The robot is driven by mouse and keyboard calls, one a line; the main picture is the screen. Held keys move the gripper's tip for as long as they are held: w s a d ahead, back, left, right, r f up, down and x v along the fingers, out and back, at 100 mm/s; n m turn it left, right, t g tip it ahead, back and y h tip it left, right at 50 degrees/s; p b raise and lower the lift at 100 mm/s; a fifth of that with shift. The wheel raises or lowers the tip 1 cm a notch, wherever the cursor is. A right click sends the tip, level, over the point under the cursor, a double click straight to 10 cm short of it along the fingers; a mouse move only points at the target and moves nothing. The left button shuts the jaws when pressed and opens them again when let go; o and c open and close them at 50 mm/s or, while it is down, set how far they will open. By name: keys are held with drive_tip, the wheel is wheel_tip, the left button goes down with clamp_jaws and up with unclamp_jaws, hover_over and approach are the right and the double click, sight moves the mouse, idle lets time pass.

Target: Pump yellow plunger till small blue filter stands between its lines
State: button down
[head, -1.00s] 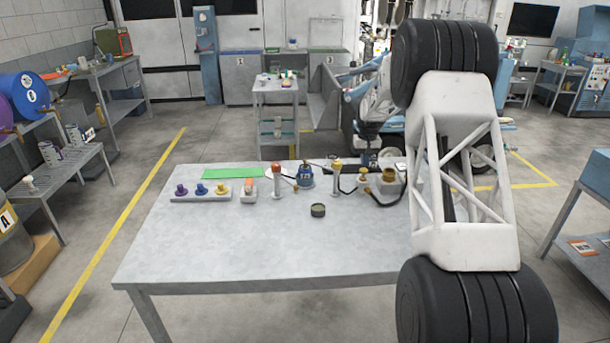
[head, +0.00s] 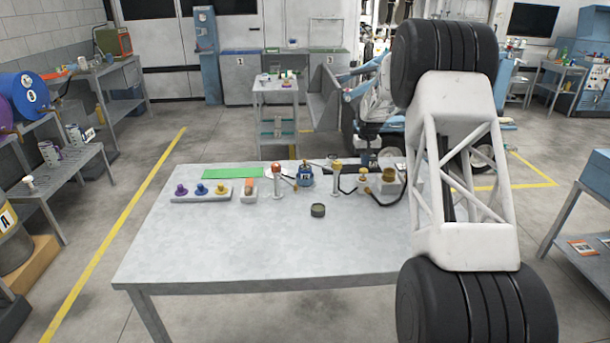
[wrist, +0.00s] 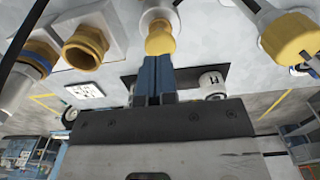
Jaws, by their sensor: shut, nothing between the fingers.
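My gripper (wrist: 158,62) shows in the wrist view with its two blue fingers shut and empty. Its tips are at the edge of a yellow knob (wrist: 160,40) on a white base; I cannot tell whether they touch. That knob looks like the short yellow plunger (head: 363,172) near the table's back in the head view. A taller white post with a yellow top (head: 337,163) stands to its left. A small blue pot (head: 305,178) with a pale mark stands further left; any lines or level on it are too small to read.
Brass cup fittings (wrist: 85,45) are close beside the knob, and a large yellow cap (wrist: 290,38) is on the other side. A rack of coloured knobs (head: 202,195), a green sheet (head: 232,173) and a dark round tin (head: 318,210) lie on the table (head: 250,250). Its front is clear.

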sight(364, 170)
drive_tip(key=shift+f, duration=0.35)
drive_tip(key=shift+f, duration=0.35)
drive_tip(key=shift+f, duration=1.55)
drive_tip(key=shift+r, duration=3.75)
drive_tip(key=shift+r, duration=0.1)
